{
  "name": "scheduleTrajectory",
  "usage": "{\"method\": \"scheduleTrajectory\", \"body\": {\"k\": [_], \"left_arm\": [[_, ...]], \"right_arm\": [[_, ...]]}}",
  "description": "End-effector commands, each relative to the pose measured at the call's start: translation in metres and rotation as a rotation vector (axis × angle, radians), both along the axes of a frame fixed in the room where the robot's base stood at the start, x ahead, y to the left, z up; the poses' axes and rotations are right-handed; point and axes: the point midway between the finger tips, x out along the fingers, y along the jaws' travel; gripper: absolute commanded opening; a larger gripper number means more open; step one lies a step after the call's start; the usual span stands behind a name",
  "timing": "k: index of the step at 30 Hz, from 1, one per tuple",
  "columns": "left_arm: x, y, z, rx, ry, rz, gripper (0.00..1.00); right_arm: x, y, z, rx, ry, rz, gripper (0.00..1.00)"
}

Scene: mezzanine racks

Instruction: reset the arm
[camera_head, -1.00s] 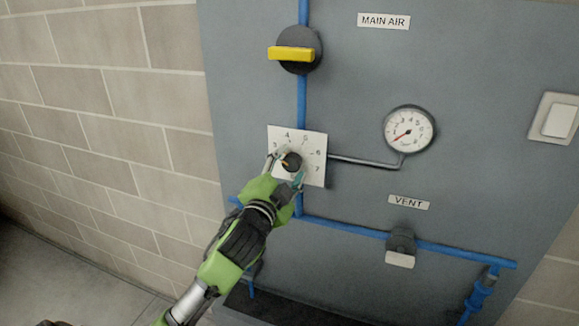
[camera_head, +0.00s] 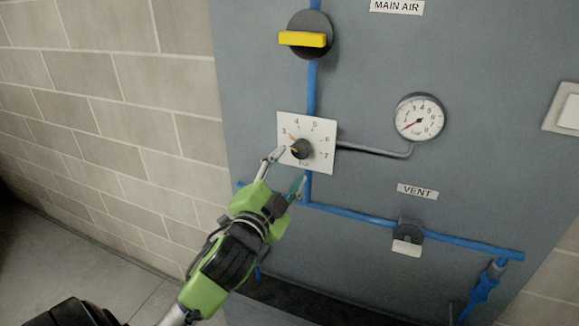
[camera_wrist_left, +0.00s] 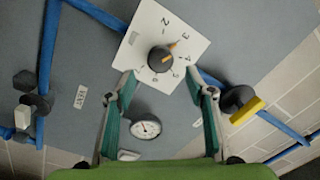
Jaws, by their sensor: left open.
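My left gripper (camera_head: 283,172) is open, with its two fingers spread just below and left of the black regulator knob (camera_head: 301,149). The knob sits on a white numbered dial plate (camera_head: 322,153) and its orange pointer aims to the upper left, near 3. The fingers look apart from the knob and hold nothing. In the left wrist view the knob (camera_wrist_left: 161,58) shows ahead of and between the spread fingers (camera_wrist_left: 157,83), with its pointer near 3. My right gripper is not in view.
A block wall (camera_head: 110,100) stands left.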

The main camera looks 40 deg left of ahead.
Motion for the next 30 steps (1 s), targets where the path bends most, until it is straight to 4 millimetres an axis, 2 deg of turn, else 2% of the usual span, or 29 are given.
{"method": "scheduleTrajectory", "body": {"k": [12, 14, 16, 17, 20, 21, 23, 24, 26, 30], "left_arm": [[0.001, 0.0, -0.002, -0.002, 0.003, 0.0, 0.49], [0.004, 0.001, -0.011, -0.008, 0.016, 0.0, 0.49], [0.01, 0.003, -0.033, -0.027, 0.05, 0.0, 0.49], [0.013, 0.004, -0.047, -0.039, 0.069, 0.0, 0.49], [0.026, 0.007, -0.111, -0.09, 0.159, 0.0, 0.49], [0.029, 0.008, -0.141, -0.116, 0.2, 0.0, 0.49], [0.032, 0.008, -0.188, -0.155, 0.264, 0.001, 0.49], [0.031, 0.007, -0.219, -0.181, 0.305, 0.004, 0.49], [0.028, 0.006, -0.266, -0.222, 0.368, 0.007, 0.49], [0.008, -0.002, -0.371, -0.313, 0.507, 0.02, 0.49]], "right_arm": [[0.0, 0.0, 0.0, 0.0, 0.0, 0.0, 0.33], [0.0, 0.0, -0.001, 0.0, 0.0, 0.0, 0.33], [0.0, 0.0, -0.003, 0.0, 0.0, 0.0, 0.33], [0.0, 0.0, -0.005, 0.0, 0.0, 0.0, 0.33], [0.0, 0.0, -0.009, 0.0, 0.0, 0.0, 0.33], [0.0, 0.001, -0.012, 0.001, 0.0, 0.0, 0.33], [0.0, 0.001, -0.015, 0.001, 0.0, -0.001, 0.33], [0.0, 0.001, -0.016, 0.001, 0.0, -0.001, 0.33], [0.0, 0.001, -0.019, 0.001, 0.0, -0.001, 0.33], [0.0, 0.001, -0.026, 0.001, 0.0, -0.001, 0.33]]}}
